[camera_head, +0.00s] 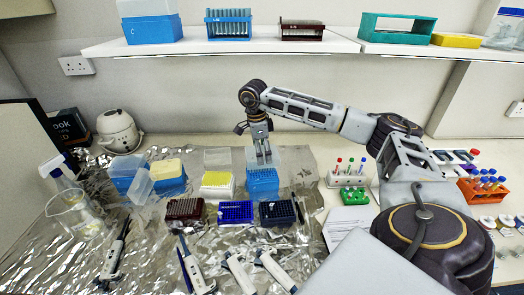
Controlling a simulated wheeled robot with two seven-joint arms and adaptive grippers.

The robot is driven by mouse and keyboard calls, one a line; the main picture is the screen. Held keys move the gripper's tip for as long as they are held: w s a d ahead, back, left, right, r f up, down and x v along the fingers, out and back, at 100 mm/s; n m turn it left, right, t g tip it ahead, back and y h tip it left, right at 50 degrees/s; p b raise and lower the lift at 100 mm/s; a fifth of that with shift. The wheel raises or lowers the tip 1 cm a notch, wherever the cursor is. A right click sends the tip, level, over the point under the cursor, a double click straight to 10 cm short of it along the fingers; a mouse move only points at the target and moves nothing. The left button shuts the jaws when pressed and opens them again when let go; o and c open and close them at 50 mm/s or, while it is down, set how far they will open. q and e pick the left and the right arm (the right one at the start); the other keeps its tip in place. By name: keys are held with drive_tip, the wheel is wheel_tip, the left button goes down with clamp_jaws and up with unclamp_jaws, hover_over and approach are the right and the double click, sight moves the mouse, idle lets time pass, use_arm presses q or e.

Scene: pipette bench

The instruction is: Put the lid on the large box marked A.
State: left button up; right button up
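My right gripper (263,158) reaches in from the right and points down over a blue rack box (263,186) at the middle of the foil-covered bench. A pale translucent lid (275,156) stands at this box's back, close to the fingers. I cannot tell whether the fingers touch or hold it. To the left are a white box with a yellow top (217,184), a blue box with a yellow top (168,178) and another blue box (126,172). A clear lid-like piece (139,188) leans beside the last. I cannot read an A on any box. My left gripper is not in view.
Three small tip racks (235,212) stand in front of the boxes, with several pipettes (192,265) nearer. A beaker (73,212) and spray bottle (60,175) stand left. Tube racks (347,179) stand right. A shelf (225,46) above bears a blue box marked C (152,30).

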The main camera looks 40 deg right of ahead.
drive_tip(key=shift+f+b, duration=0.7)
drive_tip(key=shift+f, duration=0.8)
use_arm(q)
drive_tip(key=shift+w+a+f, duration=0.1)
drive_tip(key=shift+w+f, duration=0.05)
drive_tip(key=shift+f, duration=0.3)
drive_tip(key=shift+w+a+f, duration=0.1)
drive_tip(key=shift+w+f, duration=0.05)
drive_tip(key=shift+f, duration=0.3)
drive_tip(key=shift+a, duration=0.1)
use_arm(e)
drive_tip(key=shift+f, duration=0.1)
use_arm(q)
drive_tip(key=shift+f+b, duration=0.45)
use_arm(e)
drive_tip(key=shift+f, duration=0.8)
